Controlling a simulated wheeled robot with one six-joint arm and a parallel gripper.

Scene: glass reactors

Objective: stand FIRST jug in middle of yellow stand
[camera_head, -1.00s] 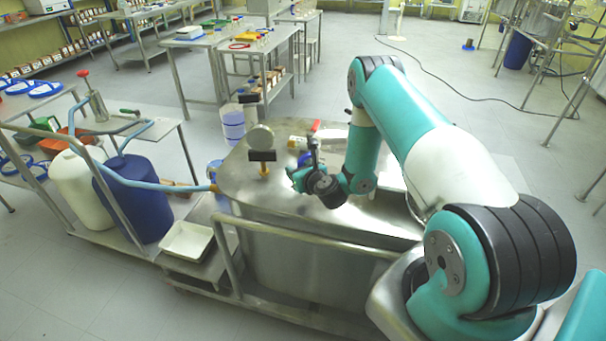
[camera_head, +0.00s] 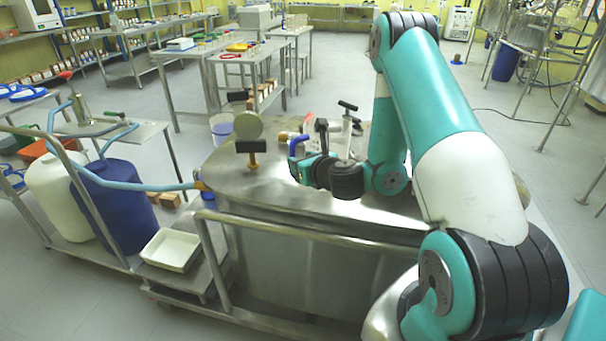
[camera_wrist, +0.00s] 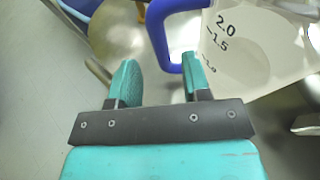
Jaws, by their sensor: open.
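A whitish, see-through jug (camera_wrist: 245,50) with black marks reading 2.0 and 1.5 and a blue handle (camera_wrist: 157,35) fills the upper right of the wrist view. In the head view its blue handle (camera_head: 298,145) shows just behind my gripper on the steel vessel top; the rest is mostly hidden by the arm. My gripper (camera_wrist: 163,78) is open, and the lower part of the handle appears between or just beyond its fingertips, close to the right finger. I cannot tell whether they touch. A small yellow flat thing (camera_head: 237,47) lies on a far table; I cannot tell if it is the stand.
A blue barrel (camera_head: 115,210) and a white tray (camera_head: 172,250) stand at left.

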